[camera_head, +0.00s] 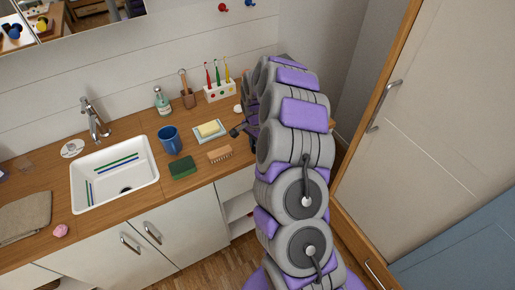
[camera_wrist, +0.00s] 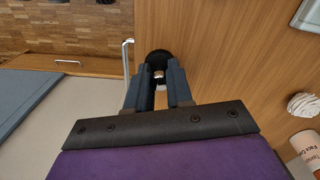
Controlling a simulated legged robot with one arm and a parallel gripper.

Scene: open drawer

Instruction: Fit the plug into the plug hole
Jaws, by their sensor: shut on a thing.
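My gripper (camera_wrist: 158,82) is shut on the plug (camera_wrist: 159,56), a dark round disc with a small shiny knob between my fingertips in the wrist view. In the head view my gripper (camera_head: 238,130) shows only as a dark part at the left of my arm, near the counter's right end; the plug cannot be made out there. The white sink (camera_head: 88,171) is set into the counter at the left.
Between sink and gripper stand a blue mug (camera_head: 170,140), a green sponge (camera_head: 183,168), a soap dish (camera_head: 211,131) and a brush (camera_head: 220,154). A faucet (camera_head: 95,120) rises behind the sink. A toothbrush holder (camera_head: 219,91) stands behind. A tube (camera_wrist: 306,148) lies right in the wrist view.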

